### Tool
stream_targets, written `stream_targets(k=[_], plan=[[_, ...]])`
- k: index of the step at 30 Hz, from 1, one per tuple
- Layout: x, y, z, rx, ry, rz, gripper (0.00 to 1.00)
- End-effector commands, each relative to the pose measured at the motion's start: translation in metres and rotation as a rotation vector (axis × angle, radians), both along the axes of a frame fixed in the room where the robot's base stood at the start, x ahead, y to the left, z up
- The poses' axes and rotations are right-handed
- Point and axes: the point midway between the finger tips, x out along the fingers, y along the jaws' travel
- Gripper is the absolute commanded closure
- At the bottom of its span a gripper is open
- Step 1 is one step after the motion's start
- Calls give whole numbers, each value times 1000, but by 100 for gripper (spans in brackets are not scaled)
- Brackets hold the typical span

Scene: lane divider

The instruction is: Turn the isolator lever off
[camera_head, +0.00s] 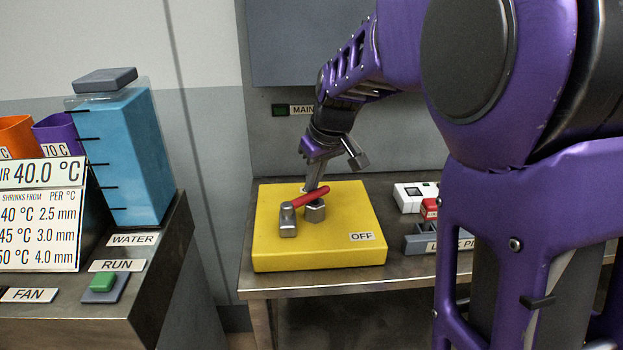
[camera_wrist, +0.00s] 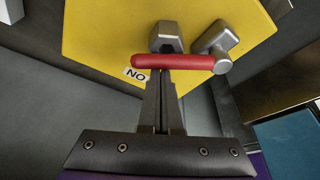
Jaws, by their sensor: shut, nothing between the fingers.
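The isolator is a yellow box (camera_head: 275,250) on the bench, with an OFF label (camera_head: 362,237) at its front right. A red lever handle (camera_head: 311,196) lies across its top, its left end meeting a grey metal block (camera_head: 288,220). A grey hex post (camera_head: 315,211) stands beside it. In the wrist view the red handle (camera_wrist: 180,62) crosses in front of my fingertips, and an upside-down ON label (camera_wrist: 134,74) lies by its free end. My gripper (camera_head: 314,188) is shut and empty, pointing down behind the handle; its fingers (camera_wrist: 161,85) reach the handle's edge. Contact is unclear.
To the right on the bench (camera_head: 260,283) are a white device (camera_head: 413,196), a red item (camera_head: 430,208) and a grey labelled block (camera_head: 424,243). A left counter holds a blue water tank (camera_head: 127,155), a green RUN button (camera_head: 103,281) and a temperature sign (camera_head: 40,215).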

Motion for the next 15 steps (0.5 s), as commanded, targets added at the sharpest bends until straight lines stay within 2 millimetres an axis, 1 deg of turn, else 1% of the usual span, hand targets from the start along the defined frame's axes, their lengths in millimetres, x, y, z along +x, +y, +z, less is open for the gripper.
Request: stream_targets(k=[5,15], plan=[[-4,-3,1,0,0,-65,100],[-19,-12,1,0,0,-273,100]])
